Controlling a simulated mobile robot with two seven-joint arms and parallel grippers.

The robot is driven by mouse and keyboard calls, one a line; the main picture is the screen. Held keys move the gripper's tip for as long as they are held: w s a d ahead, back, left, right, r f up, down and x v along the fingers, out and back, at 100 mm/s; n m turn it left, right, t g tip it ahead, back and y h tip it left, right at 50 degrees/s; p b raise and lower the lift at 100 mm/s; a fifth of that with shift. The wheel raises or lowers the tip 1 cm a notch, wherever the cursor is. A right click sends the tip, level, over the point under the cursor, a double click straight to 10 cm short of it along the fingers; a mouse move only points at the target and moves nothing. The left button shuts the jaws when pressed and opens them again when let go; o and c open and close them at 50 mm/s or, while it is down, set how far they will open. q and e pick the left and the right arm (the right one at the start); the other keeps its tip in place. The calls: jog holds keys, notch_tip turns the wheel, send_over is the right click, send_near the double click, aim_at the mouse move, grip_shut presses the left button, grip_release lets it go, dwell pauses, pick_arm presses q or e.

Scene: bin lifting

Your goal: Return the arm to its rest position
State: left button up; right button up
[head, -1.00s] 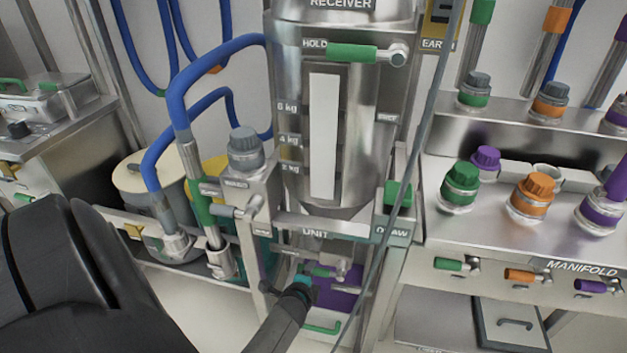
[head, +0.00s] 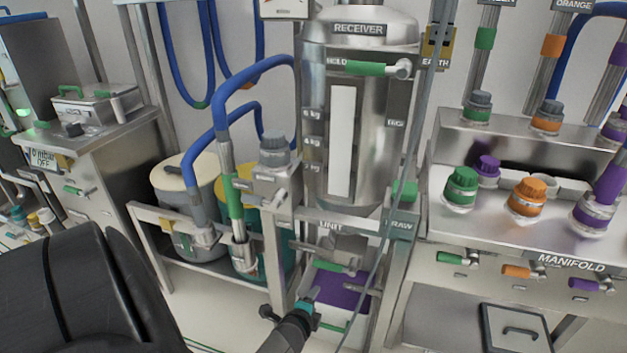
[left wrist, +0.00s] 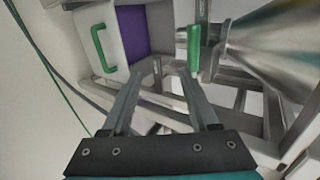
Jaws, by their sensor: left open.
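My left gripper (head: 310,296) is low in front of the frame under the steel receiver (head: 372,100). In the left wrist view its two fingers (left wrist: 166,82) are spread with nothing between them. A green valve handle (left wrist: 194,48) shows just beyond the right fingertip, apart from it as far as I can tell. A pale bin with a purple inside (head: 343,284) stands under the receiver; its green handle (left wrist: 101,48) shows left of the fingers in the wrist view. My right gripper is not in view.
The manifold bench (head: 480,232) with coloured caps stands at right. Blue hoses (head: 222,100) loop down at left above drums (head: 185,175) behind a low rail. A steel cabinet (head: 95,155) stands at far left. Bare floor (head: 205,315) lies in front of the drums.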

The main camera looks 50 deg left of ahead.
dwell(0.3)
pick_arm(q)
jog(key=s+d+f+n+g+h, duration=0.3)
jog(key=s+d+f+n, duration=0.1)
jog(key=s+d+f, duration=0.7)
jog(key=s+d+f+n+g+h, duration=0.1)
jog(key=s+d+f+n+g, duration=0.1)
jog(key=s, duration=0.7)
jog(key=s+d+f+n+g+h, duration=0.1)
jog(key=s+d+f+n+g, duration=0.1)
jog(key=s+d+f, duration=0.3)
jog(key=s+f+n, duration=0.1)
jog(key=s, duration=0.3)
jog(key=shift+d+n, duration=0.3)
